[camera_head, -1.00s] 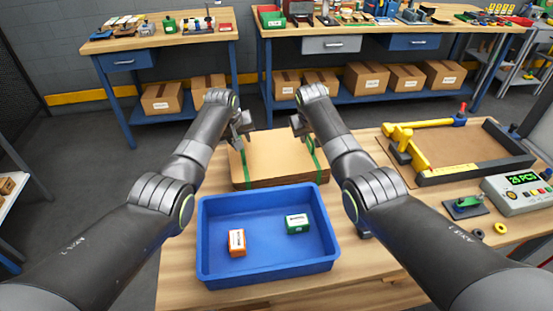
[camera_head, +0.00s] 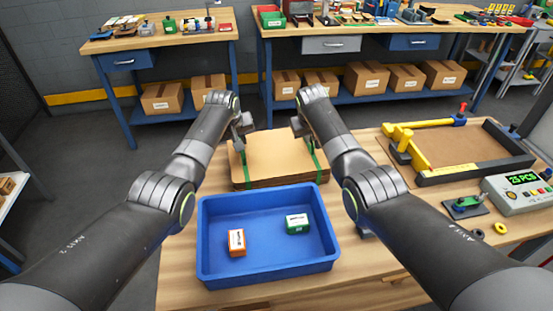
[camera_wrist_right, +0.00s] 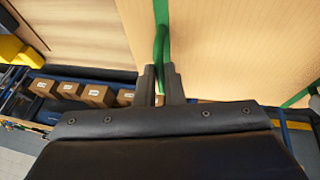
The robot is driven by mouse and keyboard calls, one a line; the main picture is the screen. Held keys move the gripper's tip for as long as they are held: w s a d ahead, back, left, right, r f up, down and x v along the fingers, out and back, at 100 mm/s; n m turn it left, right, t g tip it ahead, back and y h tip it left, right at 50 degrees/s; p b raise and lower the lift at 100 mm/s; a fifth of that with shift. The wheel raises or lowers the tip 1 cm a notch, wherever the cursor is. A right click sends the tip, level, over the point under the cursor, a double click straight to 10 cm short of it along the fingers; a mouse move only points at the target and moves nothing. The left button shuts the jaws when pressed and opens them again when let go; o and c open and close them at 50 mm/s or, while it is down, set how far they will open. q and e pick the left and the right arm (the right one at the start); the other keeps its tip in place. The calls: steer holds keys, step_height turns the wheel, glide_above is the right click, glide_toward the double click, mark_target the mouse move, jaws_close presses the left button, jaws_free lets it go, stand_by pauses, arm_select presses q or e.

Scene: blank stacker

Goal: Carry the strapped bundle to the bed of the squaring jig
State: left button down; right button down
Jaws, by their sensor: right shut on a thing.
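The strapped bundle (camera_head: 277,158) is a flat stack of tan sheets with green straps near its left and right sides. It lies behind the blue tray in the head view; I cannot tell whether it is clear of the bench. My right gripper (camera_head: 300,130) is at its right side. In the right wrist view its fingers (camera_wrist_right: 160,82) are shut on a green strap (camera_wrist_right: 161,45) of the bundle (camera_wrist_right: 230,50). My left gripper (camera_head: 244,135) is at the left strap, its jaws too small to read. The squaring jig's brown bed (camera_head: 455,148) is bare, at the right.
The blue tray (camera_head: 320,262) in front holds an orange box (camera_head: 236,242) and a green box (camera_head: 297,223). A counter box (camera_head: 520,193) reading 25 PCS sits at the right.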

arm_select(q)
steer(key=shift+w+r, duration=0.1)
steer(key=shift+r, duration=0.1)
arm_select(e)
steer(key=shift+r, duration=0.25)
